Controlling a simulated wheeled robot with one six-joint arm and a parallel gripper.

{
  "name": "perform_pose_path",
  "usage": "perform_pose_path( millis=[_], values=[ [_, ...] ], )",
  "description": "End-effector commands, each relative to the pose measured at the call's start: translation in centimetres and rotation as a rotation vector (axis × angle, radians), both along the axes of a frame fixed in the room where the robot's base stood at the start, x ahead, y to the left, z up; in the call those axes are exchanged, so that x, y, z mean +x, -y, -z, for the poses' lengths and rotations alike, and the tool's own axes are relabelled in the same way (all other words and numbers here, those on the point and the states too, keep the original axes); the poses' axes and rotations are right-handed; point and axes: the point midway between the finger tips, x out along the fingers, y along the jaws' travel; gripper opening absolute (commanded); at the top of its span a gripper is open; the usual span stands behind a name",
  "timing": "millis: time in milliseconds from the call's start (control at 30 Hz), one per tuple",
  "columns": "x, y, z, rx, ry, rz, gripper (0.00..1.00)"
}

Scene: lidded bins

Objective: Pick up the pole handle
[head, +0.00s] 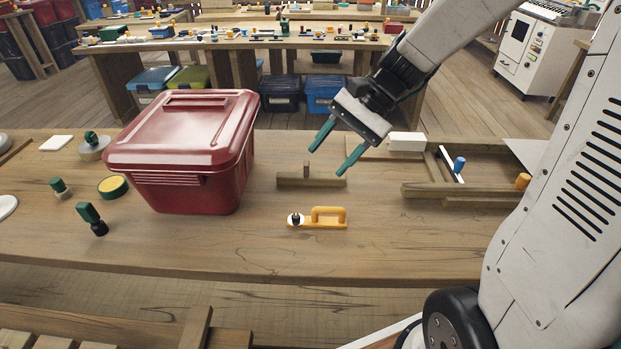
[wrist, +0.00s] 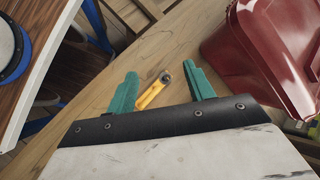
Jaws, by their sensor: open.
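A yellow tool (head: 328,222) with a raised loop handle and a white round end with a dark knob lies on the wooden workbench, right of the red bin. It is the likeliest pole handle, but I cannot be sure. In the wrist view, the yellow tool (wrist: 150,95) shows between the green fingers, partly hidden by the gripper's lower edge. My gripper (head: 326,162) is open and empty, above the bench and apart from the tool. In the wrist view my gripper (wrist: 159,70) has its fingers wide apart.
A closed red lidded bin (head: 190,190) stands left of the tool. A wooden block with an upright peg (head: 311,182) lies behind the tool. A wooden frame (head: 450,190) and a white block (head: 406,141) are to the right. The bench front (head: 270,262) is clear.

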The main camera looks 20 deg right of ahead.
Motion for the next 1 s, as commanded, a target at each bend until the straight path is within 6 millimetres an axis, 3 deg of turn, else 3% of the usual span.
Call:
perform_pose_path(
  millis=[300,500,767,1000],
  values=[
    [9.5,2.9,6.6,0.276,-0.237,0.416,0.53],
    [13.9,5.8,11.4,0.421,-0.360,0.651,0.53],
    [16.4,7.9,14.9,0.511,-0.434,0.802,0.53],
    [17.4,6.1,15.9,0.518,-0.441,0.813,0.53]
  ],
)
